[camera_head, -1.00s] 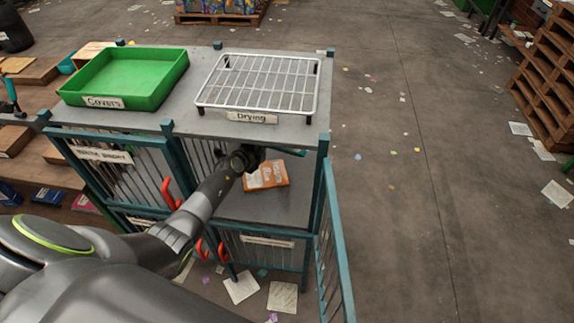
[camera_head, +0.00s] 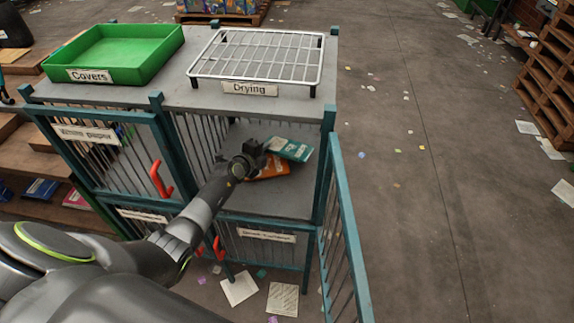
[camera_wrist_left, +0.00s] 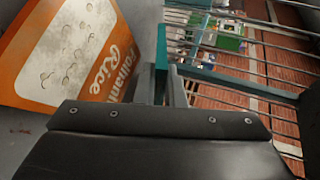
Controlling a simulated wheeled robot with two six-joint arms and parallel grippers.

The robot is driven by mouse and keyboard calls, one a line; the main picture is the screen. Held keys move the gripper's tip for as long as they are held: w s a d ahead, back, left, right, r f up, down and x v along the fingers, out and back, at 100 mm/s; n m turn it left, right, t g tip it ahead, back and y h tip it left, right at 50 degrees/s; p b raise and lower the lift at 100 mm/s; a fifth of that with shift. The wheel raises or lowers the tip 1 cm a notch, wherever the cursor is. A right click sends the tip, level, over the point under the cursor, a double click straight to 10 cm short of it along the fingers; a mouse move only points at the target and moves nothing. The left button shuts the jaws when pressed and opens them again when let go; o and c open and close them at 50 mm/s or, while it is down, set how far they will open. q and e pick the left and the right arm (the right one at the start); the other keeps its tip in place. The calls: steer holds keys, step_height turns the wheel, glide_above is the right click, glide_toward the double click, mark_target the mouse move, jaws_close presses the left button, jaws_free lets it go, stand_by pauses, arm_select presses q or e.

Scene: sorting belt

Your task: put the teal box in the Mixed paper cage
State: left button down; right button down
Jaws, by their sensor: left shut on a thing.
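The teal box (camera_head: 290,149) is inside the open upper right cage (camera_head: 232,202), at the tip of my left arm. My left gripper (camera_head: 264,151) is shut on it, by its left end. In the left wrist view the teal box (camera_wrist_left: 160,62) shows only as a narrow strip between the fingers (camera_wrist_left: 168,85). The open cage's door (camera_head: 338,230) is swung out to the right; I cannot read a label on it. I cannot tell whether the teal box touches anything below. My right gripper is not in view.
Above are a green Covers tray (camera_head: 118,72) and a Drying rack (camera_head: 255,58). A closed cage door (camera_head: 100,160) stands left.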

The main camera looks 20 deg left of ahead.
arm_select(q)
steer(key=shift+f, duration=0.5)
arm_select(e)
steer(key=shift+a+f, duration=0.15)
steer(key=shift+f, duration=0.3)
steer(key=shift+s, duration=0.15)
arm_select(q)
steer(key=c, duration=1.7)
jaws_free()
